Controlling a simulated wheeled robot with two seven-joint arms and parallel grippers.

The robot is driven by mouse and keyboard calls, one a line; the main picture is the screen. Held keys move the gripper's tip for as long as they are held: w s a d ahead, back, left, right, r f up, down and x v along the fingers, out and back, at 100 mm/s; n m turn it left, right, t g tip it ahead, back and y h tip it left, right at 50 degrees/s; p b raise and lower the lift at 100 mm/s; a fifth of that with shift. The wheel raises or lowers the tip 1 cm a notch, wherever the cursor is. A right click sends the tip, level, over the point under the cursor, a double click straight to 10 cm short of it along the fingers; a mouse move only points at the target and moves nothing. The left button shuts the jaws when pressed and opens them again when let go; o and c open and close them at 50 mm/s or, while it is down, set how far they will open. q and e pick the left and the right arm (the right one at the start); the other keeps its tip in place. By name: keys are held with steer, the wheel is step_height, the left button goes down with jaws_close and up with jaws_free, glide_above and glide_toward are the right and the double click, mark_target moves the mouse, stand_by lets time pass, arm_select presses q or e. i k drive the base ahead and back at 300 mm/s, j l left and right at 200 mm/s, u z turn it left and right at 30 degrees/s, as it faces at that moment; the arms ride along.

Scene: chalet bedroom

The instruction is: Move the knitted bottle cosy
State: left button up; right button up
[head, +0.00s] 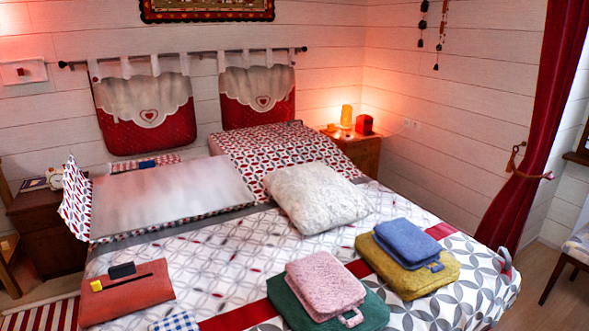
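A pink, knitted-looking flat piece (322,283) with a small loop at its lower right corner lies on a green folded piece (372,313) near the front of the bed. It looks most like the knitted bottle cosy, but I cannot be sure. A blue flat piece (407,243) with a dark loop end lies on a mustard folded piece (425,280) to its right. Neither of my grippers is in view, and nothing touches these pieces.
The bed (240,250) fills the middle. A cream cushion (318,197) and a large pale panel (170,197) lie behind. A nightstand (360,153) with a glowing lamp (346,115) stands at back right.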

mark_target(128, 288)
steer(key=u, duration=1.3)
